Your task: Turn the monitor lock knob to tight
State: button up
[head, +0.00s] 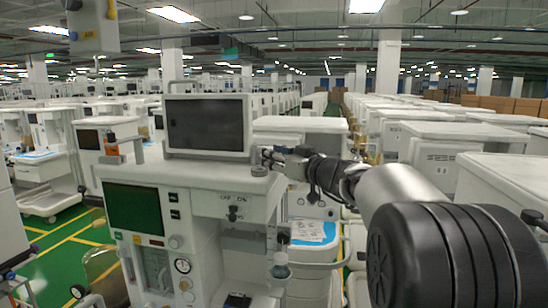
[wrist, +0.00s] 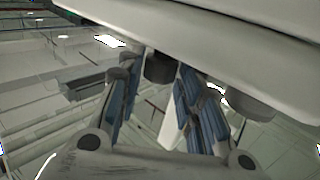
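The grey monitor (head: 207,126) stands on top of the white anaesthesia cart, its dark screen facing me. My gripper (head: 267,155) is at the monitor's lower right side, above the cart top. In the wrist view a short dark round knob (wrist: 160,67), apparently the lock knob, sticks out from a pale housing (wrist: 215,35). My gripper (wrist: 157,76) is open, with its blue-padded fingers on either side of the knob. The left finger looks apart from it. I cannot tell whether the right finger touches it. The knob's setting cannot be read, and it is hidden in the head view.
A grey rounded part (wrist: 248,102) sits under the pale housing, right of the fingers. A small dark disc (head: 259,170) lies on the cart top (head: 150,172) below my gripper. Another white cart (head: 300,124) stands close behind. Rows of carts fill both sides.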

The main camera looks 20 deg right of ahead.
jog(key=o, duration=0.3)
jog(key=shift+p, duration=0.7)
jog(key=p, duration=0.2)
jog(key=n+y+p, duration=0.1)
jog(key=p, duration=0.1)
jog(key=shift+w+d+r+g+y, duration=0.1)
jog(key=shift+d+r+g+y, duration=0.1)
jog(key=shift+d+g+y, duration=0.1)
jog(key=shift+y+p, duration=0.3)
jog(key=shift+p, duration=0.3)
jog(key=n+g+y+p, duration=0.2)
jog(key=n+y+p, duration=0.1)
jog(key=p, duration=0.9)
jog(key=shift+w+d, duration=0.1)
jog(key=shift+w, duration=0.05)
jog(key=n+g+y+p, duration=0.1)
jog(key=p, duration=0.6)
jog(key=n+g+y+p, duration=0.1)
jog(key=y+p, duration=0.1)
jog(key=p, duration=0.6)
jog(key=shift+w+d+g+p, duration=0.2)
jog(key=shift+g+p, duration=0.1)
jog(key=shift+g, duration=0.1)
